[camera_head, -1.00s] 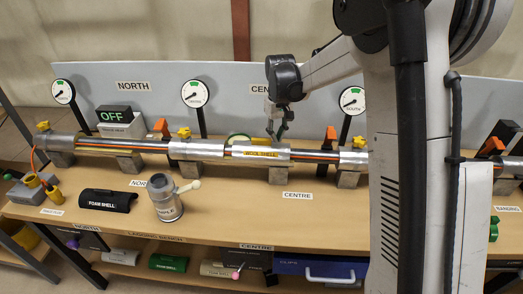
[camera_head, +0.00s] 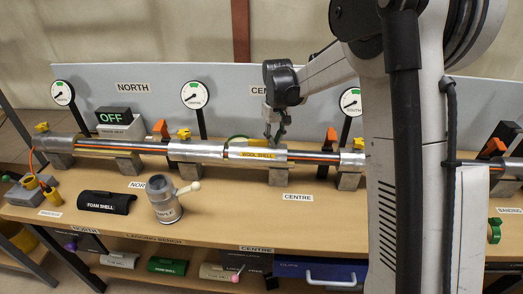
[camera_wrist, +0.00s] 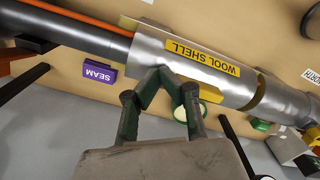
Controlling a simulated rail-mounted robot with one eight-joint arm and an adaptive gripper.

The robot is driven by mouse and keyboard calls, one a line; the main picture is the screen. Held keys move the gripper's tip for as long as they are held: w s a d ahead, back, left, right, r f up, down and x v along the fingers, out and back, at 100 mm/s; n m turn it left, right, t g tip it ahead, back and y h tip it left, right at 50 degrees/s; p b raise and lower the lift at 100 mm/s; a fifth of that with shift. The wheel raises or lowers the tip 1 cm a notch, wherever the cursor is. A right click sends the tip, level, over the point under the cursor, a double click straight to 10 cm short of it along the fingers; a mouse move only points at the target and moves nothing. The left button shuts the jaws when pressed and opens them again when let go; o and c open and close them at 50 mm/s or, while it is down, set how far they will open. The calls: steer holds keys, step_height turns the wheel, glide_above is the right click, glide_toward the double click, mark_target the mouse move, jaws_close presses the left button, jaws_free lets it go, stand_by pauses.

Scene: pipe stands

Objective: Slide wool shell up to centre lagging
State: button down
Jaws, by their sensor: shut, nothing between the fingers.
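The wool shell (camera_head: 256,154), a silver sleeve with a yellow label, sits around the pipe on the bench. It also shows in the wrist view (camera_wrist: 215,82). The silver centre lagging (camera_head: 195,151) lies to its left in the head view; it appears at the right in the wrist view (camera_wrist: 286,103). A narrow yellowish band shows between them. My gripper (camera_head: 274,139) is shut and empty, at the shell's right part in the head view. In the wrist view its fingertips (camera_wrist: 166,72) overlap the shell's near edge; I cannot tell whether they touch.
Dark pipe with an orange stripe (camera_head: 313,156) is bare right of the shell. A pipe stand (camera_head: 279,175) rises below. Gauges (camera_head: 194,95) stand behind.

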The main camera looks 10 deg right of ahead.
steer(key=shift+w+a, duration=0.15)
steer(key=shift+a, duration=0.4)
steer(key=shift+w+a, duration=0.15)
steer(key=shift+a, duration=0.35)
steer(key=shift+d, duration=0.2)
steer(key=shift+s+d+b, duration=0.15)
steer(key=shift+d+b, duration=0.2)
steer(key=shift+d, duration=0.05)
steer(key=shift+r, duration=0.1)
step_height(320, 180, up, 7)
steer(key=p, duration=0.3)
stand_by(0.5)
